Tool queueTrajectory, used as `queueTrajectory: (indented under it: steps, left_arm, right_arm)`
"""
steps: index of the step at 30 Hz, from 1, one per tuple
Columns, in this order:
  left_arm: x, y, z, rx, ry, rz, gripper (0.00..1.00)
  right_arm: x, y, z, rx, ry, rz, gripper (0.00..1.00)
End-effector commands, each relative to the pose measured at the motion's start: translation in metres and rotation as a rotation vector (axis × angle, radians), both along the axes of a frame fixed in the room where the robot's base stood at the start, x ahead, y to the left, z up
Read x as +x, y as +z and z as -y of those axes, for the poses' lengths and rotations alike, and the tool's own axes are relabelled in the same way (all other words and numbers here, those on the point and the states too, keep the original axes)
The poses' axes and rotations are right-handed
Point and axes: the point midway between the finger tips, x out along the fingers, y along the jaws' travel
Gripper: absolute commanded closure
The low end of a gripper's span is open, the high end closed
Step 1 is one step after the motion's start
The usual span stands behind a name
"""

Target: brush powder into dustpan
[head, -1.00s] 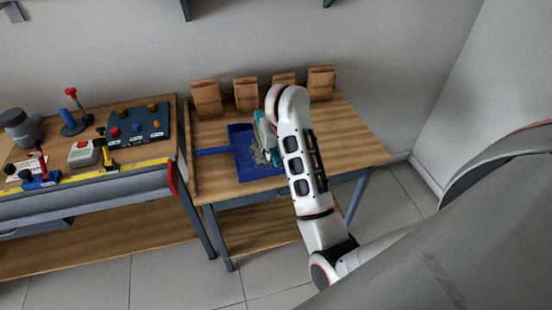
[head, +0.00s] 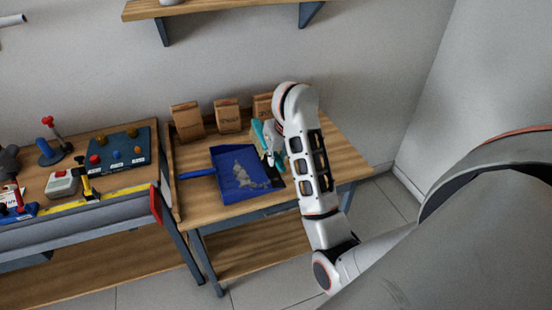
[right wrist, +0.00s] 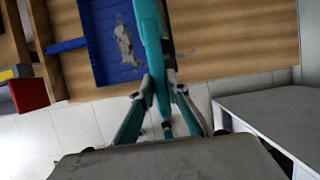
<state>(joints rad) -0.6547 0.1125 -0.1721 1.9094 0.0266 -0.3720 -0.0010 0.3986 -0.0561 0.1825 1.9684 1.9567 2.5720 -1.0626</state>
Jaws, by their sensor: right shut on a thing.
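A blue dustpan (head: 228,190) lies on the wooden table, its handle pointing left. Grey powder (head: 246,172) lies spread inside it. The pan (right wrist: 95,45) and powder (right wrist: 124,42) also show in the right wrist view. My right gripper (head: 274,150) is shut on a teal brush (head: 259,131), just right of the pan. In the right wrist view the brush (right wrist: 152,45) stretches away between the fingers, over the pan's right edge. A faint grey trace (right wrist: 187,51) lies on the wood right of the brush. My arm hides part of the brush and pan edge. My left gripper is not in view.
Brown paper bags (head: 187,120) stand along the table's back edge. A neighbouring bench (head: 110,185) at left holds a control panel (head: 122,148) and switches. A wall shelf (head: 220,8) hangs above. Bare wood (head: 340,160) lies right of my arm.

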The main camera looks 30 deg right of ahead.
Motion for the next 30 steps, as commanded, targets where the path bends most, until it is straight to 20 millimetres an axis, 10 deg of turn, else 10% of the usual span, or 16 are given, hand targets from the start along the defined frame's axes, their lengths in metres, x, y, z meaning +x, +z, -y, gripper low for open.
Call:
queueTrajectory:
  steps: [8, 19, 30]
  left_arm:
    - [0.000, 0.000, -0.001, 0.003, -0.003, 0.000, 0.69]
    - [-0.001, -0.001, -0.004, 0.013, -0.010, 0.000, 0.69]
    - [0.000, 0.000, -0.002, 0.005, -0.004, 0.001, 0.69]
  right_arm:
    - [-0.006, -0.009, 0.019, -0.002, -0.003, -0.001, 1.00]
    - [-0.062, -0.045, 0.157, -0.004, -0.011, -0.012, 1.00]
    - [-0.122, -0.028, 0.276, -0.001, -0.005, -0.020, 1.00]
